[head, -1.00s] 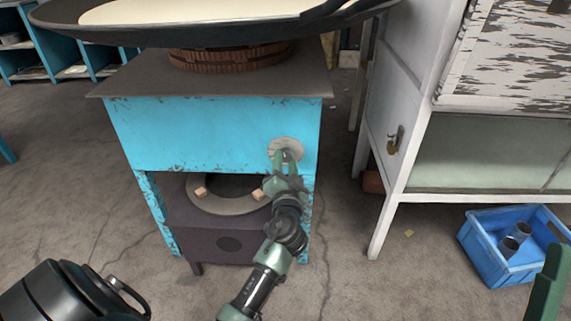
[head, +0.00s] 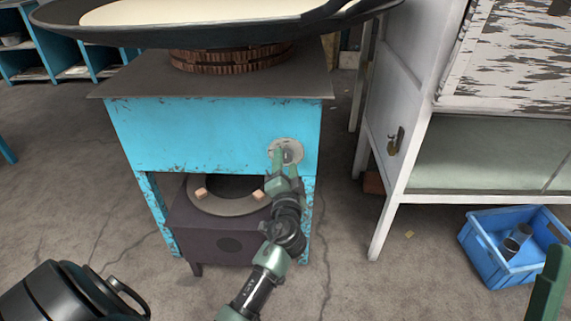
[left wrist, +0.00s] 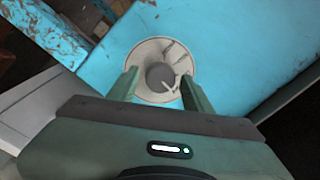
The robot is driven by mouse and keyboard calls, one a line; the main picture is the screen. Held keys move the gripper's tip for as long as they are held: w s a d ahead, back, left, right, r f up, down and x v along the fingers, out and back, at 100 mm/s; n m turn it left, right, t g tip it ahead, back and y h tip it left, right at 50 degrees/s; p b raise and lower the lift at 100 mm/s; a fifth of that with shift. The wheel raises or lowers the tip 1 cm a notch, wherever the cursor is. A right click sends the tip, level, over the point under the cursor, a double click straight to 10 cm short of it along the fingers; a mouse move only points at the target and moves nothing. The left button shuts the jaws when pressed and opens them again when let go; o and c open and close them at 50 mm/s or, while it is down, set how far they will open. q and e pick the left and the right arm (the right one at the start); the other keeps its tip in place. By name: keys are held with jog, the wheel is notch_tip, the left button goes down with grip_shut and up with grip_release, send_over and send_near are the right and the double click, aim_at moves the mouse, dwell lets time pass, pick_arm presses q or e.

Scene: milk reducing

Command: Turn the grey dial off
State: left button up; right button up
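The grey dial (head: 293,150) is on the right of the blue stove's front panel. In the left wrist view it shows as a dark grey round knob (left wrist: 159,76) on a pale, worn disc (left wrist: 150,52). My left gripper (head: 284,162) is in front of the dial. In the left wrist view its two green fingers (left wrist: 158,90) are apart, one on each side of the knob, with gaps between. Whether the fingertips touch the disc cannot be told. A green part at the head view's lower right edge seems to be of my right gripper; most of it is out of frame.
A wide pan (head: 180,35) sits above the stove's brown top (head: 130,80). A dark burner box (head: 215,240) is below the panel. A white cabinet (head: 392,190) and a blue crate (head: 490,262) stand at right. Open floor (head: 345,260) lies between.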

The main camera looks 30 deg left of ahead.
dwell(0.3)
pick_arm(q)
jog(key=v, duration=0.8)
jog(key=shift+w, duration=0.1)
